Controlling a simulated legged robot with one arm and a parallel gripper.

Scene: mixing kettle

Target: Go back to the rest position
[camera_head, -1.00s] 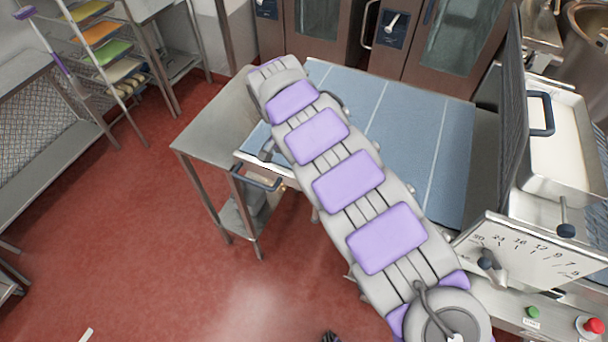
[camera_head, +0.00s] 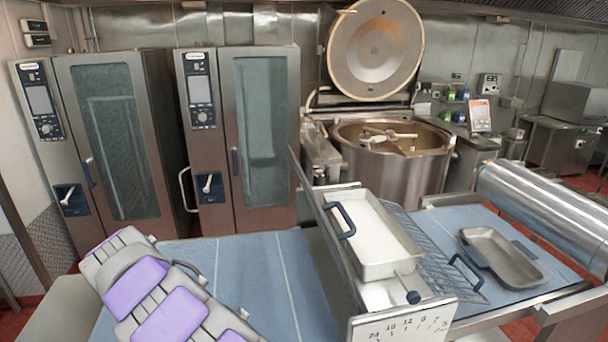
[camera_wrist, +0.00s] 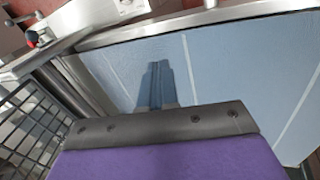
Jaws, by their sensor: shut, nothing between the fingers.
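My gripper (camera_wrist: 157,68) shows in the wrist view as two dark blue-grey fingers close together. It is shut and empty, above a blue work surface (camera_wrist: 222,62) with pale lines. The purple and dark grey part behind the fingers is mine. In the head view my grey and purple arm reaches in at the lower left, over the blue surface (camera_head: 265,265); its gripper end cannot be made out there.
A scale-marked machine panel (camera_head: 405,325) and a tray (camera_head: 375,235) stand right of my arm. A kettle (camera_head: 395,165) with raised lid (camera_head: 376,50) and tall ovens (camera_head: 240,140) stand behind. A wire guard (camera_wrist: 35,125) is at left in the wrist view.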

